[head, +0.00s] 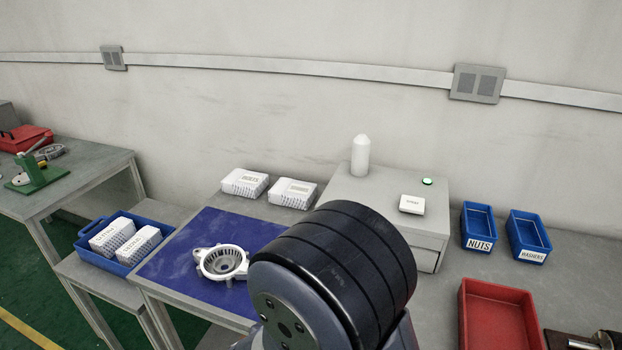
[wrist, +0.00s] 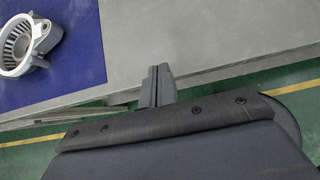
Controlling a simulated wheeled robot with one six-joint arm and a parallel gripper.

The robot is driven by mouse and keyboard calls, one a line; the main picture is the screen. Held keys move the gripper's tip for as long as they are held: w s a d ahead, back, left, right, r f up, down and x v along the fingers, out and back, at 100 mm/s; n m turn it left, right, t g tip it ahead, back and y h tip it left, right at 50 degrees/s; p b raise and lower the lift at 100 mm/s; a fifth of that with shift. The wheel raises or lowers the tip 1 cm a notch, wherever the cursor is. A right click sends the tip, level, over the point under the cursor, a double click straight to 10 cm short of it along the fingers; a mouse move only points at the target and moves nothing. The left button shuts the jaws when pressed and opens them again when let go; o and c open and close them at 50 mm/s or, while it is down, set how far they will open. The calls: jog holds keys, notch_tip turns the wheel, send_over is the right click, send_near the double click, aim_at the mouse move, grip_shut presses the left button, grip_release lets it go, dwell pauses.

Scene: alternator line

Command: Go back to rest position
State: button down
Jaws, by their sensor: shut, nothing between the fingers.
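My gripper (wrist: 157,86) shows in the wrist view with its two grey fingers together and nothing between them. It hangs over the front edge of the grey table, to the right of the blue mat (wrist: 84,72). In the head view my arm fills the lower middle and hides the gripper and part of the table. A pale metal alternator housing (head: 222,263) lies on the blue mat, apart from my gripper; it also shows at the upper left of the wrist view (wrist: 28,40).
White boxes (head: 245,182) stand behind the mat. A blue crate (head: 125,240) with white boxes is at left. A grey cabinet (head: 385,190) carries a white bottle (head: 360,156). Blue bins (head: 479,226) and a red tray (head: 500,318) stand at right. Green floor (wrist: 200,118) lies below the table edge.

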jog(key=v, duration=0.3)
jog(key=shift+r, duration=0.1)
jog(key=shift+d, duration=0.1)
